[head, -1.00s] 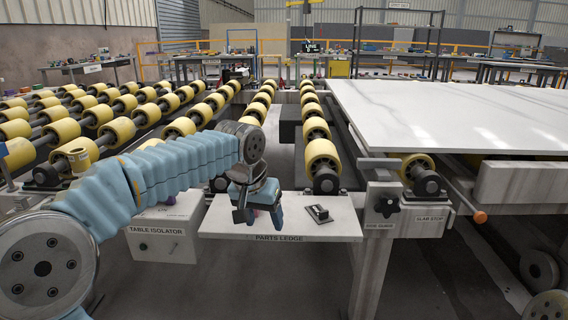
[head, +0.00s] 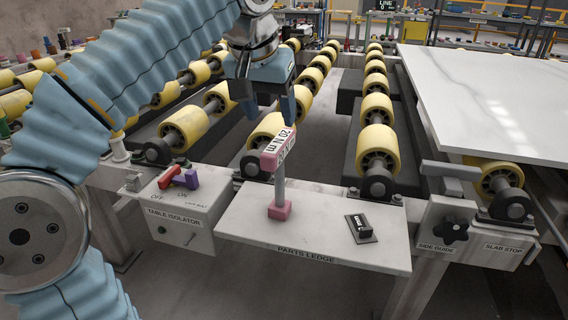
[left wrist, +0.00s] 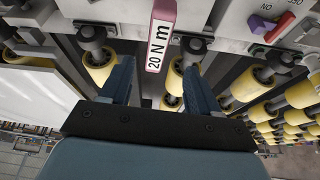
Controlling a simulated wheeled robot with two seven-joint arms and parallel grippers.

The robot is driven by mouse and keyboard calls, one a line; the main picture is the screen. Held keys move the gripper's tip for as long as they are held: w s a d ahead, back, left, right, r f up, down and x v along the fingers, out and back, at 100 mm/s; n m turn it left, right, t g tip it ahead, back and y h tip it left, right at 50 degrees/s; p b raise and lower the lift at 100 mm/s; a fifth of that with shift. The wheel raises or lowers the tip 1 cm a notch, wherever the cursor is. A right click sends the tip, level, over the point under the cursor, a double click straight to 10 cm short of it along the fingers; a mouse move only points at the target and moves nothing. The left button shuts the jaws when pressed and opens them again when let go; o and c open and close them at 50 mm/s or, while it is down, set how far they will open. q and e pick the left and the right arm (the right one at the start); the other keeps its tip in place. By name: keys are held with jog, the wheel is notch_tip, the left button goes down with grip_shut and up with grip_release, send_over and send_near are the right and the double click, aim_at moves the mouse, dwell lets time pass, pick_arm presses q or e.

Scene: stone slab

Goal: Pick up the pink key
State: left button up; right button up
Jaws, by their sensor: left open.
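The pink key (head: 278,165) stands upright on the parts ledge, with a pink head marked "20 N m", a grey shaft and a pink block at its foot. My left gripper (head: 268,112) is open and empty above the key's head in the head view. In the left wrist view the pink key's head (left wrist: 161,35) appears beyond the fingertips of my left gripper (left wrist: 156,68), in line with the gap between them. They look apart. My right gripper is not in view.
A small black item on a plate (head: 361,228) lies on the parts ledge (head: 330,247), right of the key. The table isolator box (head: 175,222) with red and purple handles stands left. Yellow rollers (head: 377,140) lie behind; a white slab (head: 490,100) is at right.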

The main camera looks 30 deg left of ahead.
aim_at(279, 141)
pick_arm(q)
jog(key=b+x, duration=0.1)
jog(key=x, duration=0.4)
jog(key=shift+f, duration=0.1)
jog(key=x, duration=0.5)
jog(key=shift+w+d+f+b, duration=0.15)
jog(key=shift+w+f+b, duration=0.1)
jog(key=shift+b, duration=0.15)
jog(key=shift+c, duration=0.4)
grip_shut()
